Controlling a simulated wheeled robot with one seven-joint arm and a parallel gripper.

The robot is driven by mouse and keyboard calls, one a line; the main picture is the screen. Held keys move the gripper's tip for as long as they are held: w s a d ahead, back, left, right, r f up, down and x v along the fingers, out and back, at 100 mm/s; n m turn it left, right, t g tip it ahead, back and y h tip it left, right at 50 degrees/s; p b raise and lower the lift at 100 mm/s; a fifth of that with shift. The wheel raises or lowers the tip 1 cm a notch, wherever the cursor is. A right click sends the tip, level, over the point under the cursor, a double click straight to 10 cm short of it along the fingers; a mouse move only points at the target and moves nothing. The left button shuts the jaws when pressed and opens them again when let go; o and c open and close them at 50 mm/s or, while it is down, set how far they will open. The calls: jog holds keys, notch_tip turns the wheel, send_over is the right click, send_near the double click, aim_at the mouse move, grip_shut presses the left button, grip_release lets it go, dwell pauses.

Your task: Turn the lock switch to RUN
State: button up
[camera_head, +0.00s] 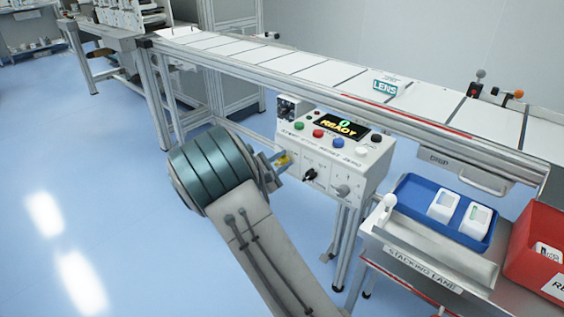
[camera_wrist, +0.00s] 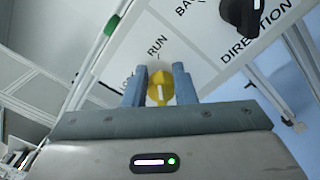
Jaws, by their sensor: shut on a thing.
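The lock switch is a yellow knob on the front of the control box; in the wrist view the knob (camera_wrist: 159,88) sits between my two fingers. Its white mark points roughly up the picture, toward the RUN label (camera_wrist: 157,46). A label at the left finger is partly hidden. In the head view the yellow knob (camera_head: 284,159) shows at the left of the box front. My gripper (camera_wrist: 159,84) is shut on the knob; in the head view my gripper (camera_head: 279,162) reaches it from the left.
The control box (camera_head: 372,155) has a lit READY display (camera_head: 339,124) and several coloured buttons. A black DIRECTION knob (camera_head: 310,174) is right of the lock switch. A conveyor (camera_head: 300,65) runs behind; a blue tray (camera_head: 413,190) and red bin (camera_head: 527,262) stand right.

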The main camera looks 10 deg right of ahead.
jog(key=o, duration=1)
jog(key=shift+w+f, duration=0.1)
jog(key=p+v, duration=0.1)
jog(key=v, duration=1.3)
